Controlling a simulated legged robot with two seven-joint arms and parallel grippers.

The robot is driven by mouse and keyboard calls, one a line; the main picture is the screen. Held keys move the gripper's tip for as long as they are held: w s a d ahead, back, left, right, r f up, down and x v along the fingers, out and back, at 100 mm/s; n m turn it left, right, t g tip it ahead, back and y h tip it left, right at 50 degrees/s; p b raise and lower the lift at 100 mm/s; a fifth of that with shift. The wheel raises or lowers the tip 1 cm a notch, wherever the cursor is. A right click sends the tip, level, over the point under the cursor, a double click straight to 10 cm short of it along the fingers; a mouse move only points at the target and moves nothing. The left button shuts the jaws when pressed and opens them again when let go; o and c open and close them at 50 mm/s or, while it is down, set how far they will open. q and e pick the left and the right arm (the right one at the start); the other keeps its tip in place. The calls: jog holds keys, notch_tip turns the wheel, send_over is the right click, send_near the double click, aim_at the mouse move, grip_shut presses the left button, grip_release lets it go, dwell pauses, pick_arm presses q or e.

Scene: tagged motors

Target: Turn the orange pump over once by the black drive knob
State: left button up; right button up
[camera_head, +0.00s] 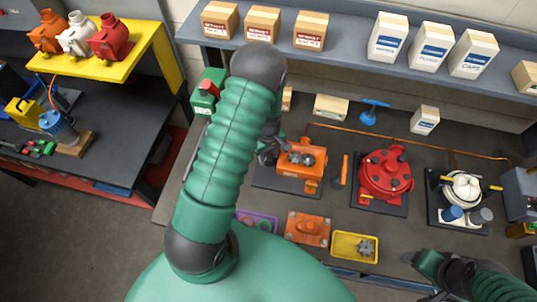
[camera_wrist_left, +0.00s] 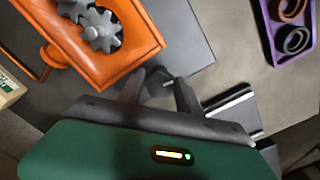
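The orange pump (camera_head: 302,160) stands on a dark plate on the bench, with grey gears showing in its open top. It fills the upper left of the left wrist view (camera_wrist_left: 100,45). My left gripper (camera_head: 268,156) is at the pump's left side in the head view, partly hidden by my arm. In the left wrist view its two dark fingers (camera_wrist_left: 158,88) stand apart, with a dark part, seemingly the drive knob (camera_wrist_left: 155,78), at the gap. Contact cannot be made out. My right gripper (camera_head: 412,258) is at the bench's front edge, away from the pump.
A red pump (camera_head: 385,175) and a white pump (camera_head: 464,188) stand to the right. An orange cover (camera_head: 307,228), a yellow tray (camera_head: 355,246) and a purple tray (camera_head: 258,221) lie in front. Boxes line the shelf (camera_head: 345,34) behind. An orange-handled tool (camera_head: 343,170) stands between the pumps.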

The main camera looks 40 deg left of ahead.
aim_at(268, 156)
pick_arm(q)
jog(key=shift+a, duration=0.1)
grip_shut()
jog(key=n, duration=0.4)
jog(key=shift+w+n, duration=0.2)
jog(key=shift+n, duration=0.1)
jog(key=shift+o, duration=0.7)
grip_release()
jog(key=shift+o, duration=0.9)
jog(key=shift+a, duration=0.1)
jog(key=shift+r, duration=0.4)
notch_tip(268, 156, up, 16)
jog(key=b, duration=0.2)
